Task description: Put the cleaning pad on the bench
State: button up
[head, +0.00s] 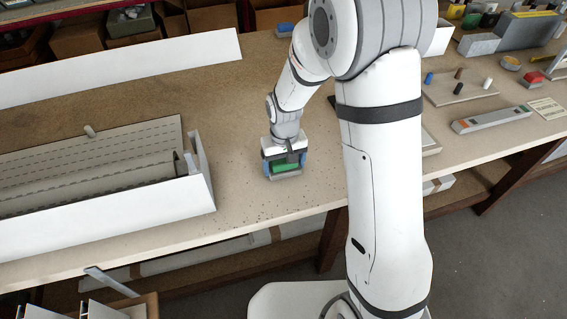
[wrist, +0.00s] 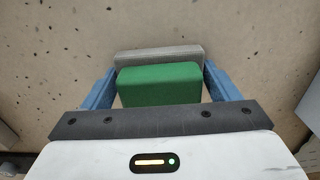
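The cleaning pad (head: 286,167) has a green block on top of a grey layer. It also shows in the wrist view, where the green block (wrist: 160,84) faces me and the grey layer lies behind it. My gripper (head: 285,166) points down over the bench (head: 240,120), left of the middle. Its blue fingers (wrist: 160,75) stand at both ends of the pad and appear to touch it. The pad is at or just above the bench top; I cannot tell if it touches. Dark specks lie on the bench around it.
A long white shutter box (head: 110,238) with a slatted roll lies to the left. A white profile (head: 120,68) lies behind it. My arm hides part of the bench on the right, where a tray of pegs (head: 460,88) and a grey bar (head: 490,119) lie.

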aim_at(284, 160)
jog(key=o, duration=0.4)
jog(key=shift+c, duration=0.2)
notch_tip(284, 160, up, 12)
jog(key=s+d+r+m+t, duration=0.1)
jog(key=s+d+r, duration=0.3)
jog(key=s+d, duration=0.3)
jog(key=s+d+r+m+t, duration=0.2)
jog(key=s+d+r, duration=0.2)
jog(key=s+d, duration=0.3)
jog(key=s, duration=0.4)
